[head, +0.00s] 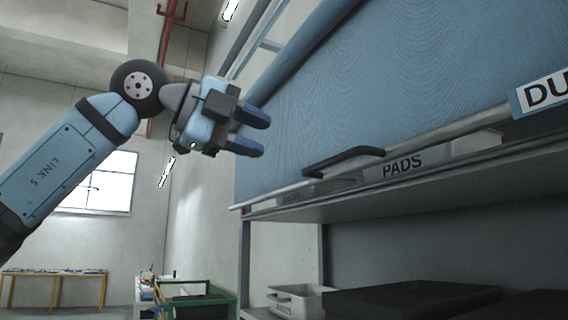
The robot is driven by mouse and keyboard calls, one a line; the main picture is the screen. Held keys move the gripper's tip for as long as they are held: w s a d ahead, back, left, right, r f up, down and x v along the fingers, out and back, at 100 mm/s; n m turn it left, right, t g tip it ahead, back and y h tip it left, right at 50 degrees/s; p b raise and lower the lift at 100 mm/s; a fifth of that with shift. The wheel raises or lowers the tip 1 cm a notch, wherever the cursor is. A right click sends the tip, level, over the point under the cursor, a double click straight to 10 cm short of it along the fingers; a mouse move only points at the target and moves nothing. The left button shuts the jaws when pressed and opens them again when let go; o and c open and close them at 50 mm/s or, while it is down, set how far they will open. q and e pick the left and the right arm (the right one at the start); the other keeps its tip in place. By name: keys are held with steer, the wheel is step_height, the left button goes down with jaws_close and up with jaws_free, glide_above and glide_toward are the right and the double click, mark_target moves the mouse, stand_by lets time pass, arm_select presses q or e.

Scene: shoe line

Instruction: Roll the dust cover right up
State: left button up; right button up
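The dust cover (380,80) is a blue, wavy-textured sheet hanging across the upper right of the head view, from a roll (300,42) at the top. A pale bar (440,132) runs along its lower edge, with a dark handle (343,161) on it. The bar is just above the shelf, and labelled fronts show below it. My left gripper (266,136) is in front of the cover's left part, up and left of the handle. Its two blue fingers are apart with nothing seen between them. It is clear of the handle. My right gripper is not in view.
A shelf (420,188) carries boxes, one marked PADS (404,165). A sign reading DU (543,93) is cut off at the right edge. Below are a grey bin (297,300) and dark flat boxes (405,298). A green crate (205,303) stands lower left. Room left of the rack looks free.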

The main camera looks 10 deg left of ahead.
mark_target(323, 162)
arm_select(q)
steer(key=p+x, duration=0.3)
steer(key=x, duration=1.1)
steer(key=shift+a, duration=0.1)
steer(key=shift+c, duration=1.1)
jaws_close()
